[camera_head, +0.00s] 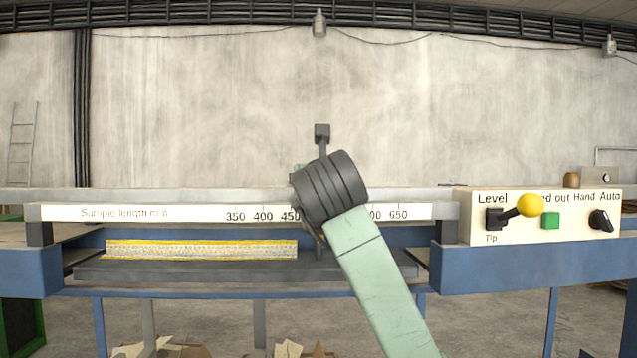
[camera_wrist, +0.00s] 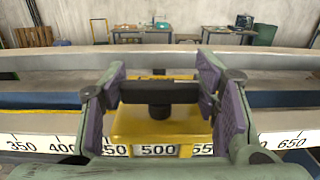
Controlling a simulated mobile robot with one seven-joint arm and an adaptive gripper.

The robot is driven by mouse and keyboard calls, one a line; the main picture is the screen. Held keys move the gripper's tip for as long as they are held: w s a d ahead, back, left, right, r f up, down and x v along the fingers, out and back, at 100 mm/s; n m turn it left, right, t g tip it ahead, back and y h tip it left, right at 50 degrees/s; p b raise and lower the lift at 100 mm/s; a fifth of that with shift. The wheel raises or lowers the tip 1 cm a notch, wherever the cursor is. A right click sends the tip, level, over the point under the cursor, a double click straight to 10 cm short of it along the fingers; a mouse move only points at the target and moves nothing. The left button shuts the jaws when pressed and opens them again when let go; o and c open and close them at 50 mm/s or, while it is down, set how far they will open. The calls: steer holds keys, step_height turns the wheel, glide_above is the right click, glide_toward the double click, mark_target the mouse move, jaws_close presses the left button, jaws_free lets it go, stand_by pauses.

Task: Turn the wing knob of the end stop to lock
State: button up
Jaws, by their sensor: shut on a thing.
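The end stop (camera_wrist: 130,130) is a yellow block on the scale rail, at about the 500 mark in the wrist view. Its wing knob (camera_wrist: 160,92) is a black bar on a short dark post, lying crosswise in the picture. My gripper (camera_wrist: 162,92) is shut on the knob, with one purple pad at each end of the bar. In the head view my arm hides the end stop, the knob and the fingers. The knob's locked or loose state cannot be told.
The scale rail (camera_head: 160,213) runs left to right. Below it a yellow-edged strip (camera_head: 200,249) lies on a dark bed. At right, a control panel (camera_head: 520,232) carries a yellow-ball lever (camera_head: 529,205), a green button (camera_head: 550,221) and a black switch (camera_head: 601,220).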

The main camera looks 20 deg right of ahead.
steer(key=o, duration=1.2)
steer(key=shift+c, duration=0.2)
steer(key=v, duration=1.2)
steer(key=shift+f, duration=0.1)
